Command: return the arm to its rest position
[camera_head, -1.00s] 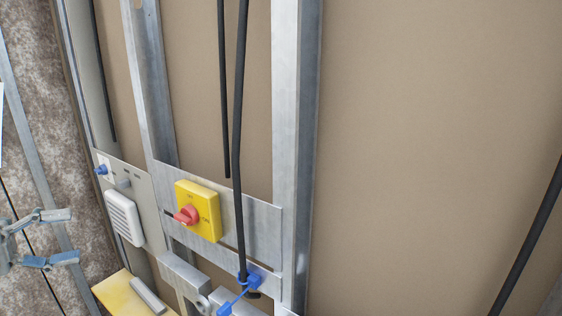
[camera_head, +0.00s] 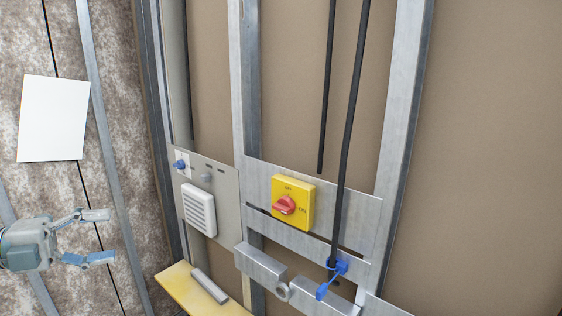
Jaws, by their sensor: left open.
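My left gripper (camera_head: 102,237) comes in at the lower left of the head view. Its two fingers are spread apart with nothing between them. It is in front of the mottled wall, to the left of the metal frame and apart from everything. The yellow switch box (camera_head: 307,203) with a red rotary knob (camera_head: 284,205) is on a metal plate to the right of the gripper. My right gripper is not in view.
A grey panel (camera_head: 228,190) holds a white louvred cover (camera_head: 199,209) and a blue knob (camera_head: 180,165). Black cables (camera_head: 350,115) hang by the metal stud (camera_head: 402,130). Blue ties (camera_head: 324,291), a grey bracket (camera_head: 262,266) and a yellow board (camera_head: 177,281) are low down. White paper (camera_head: 53,118) is on the wall.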

